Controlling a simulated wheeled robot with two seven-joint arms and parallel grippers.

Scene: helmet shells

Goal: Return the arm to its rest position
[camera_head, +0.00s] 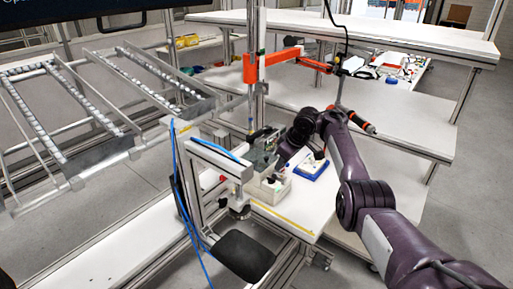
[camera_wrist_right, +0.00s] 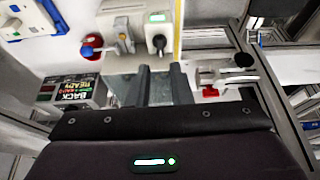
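My right arm (camera_head: 350,190) comes in from the lower right and reaches out over the white workbench. Its gripper (camera_head: 264,149) is at the bench fixture, partly hidden by the wrist and small in the head view. In the right wrist view the two dark fingers of the gripper (camera_wrist_right: 161,72) stand a little apart with an empty gap between them, in front of a grey fixture (camera_wrist_right: 122,30). I see nothing held. My left arm and gripper are not in view. I make out no helmet shell clearly.
A blue-and-white box (camera_head: 311,168) sits on the bench near my right wrist. An orange arm (camera_head: 272,65) juts over it. A metal frame with blue cables (camera_head: 182,195) stands left of it. Roller racks (camera_head: 95,105) fill the left; white shelves (camera_head: 380,110) stand behind.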

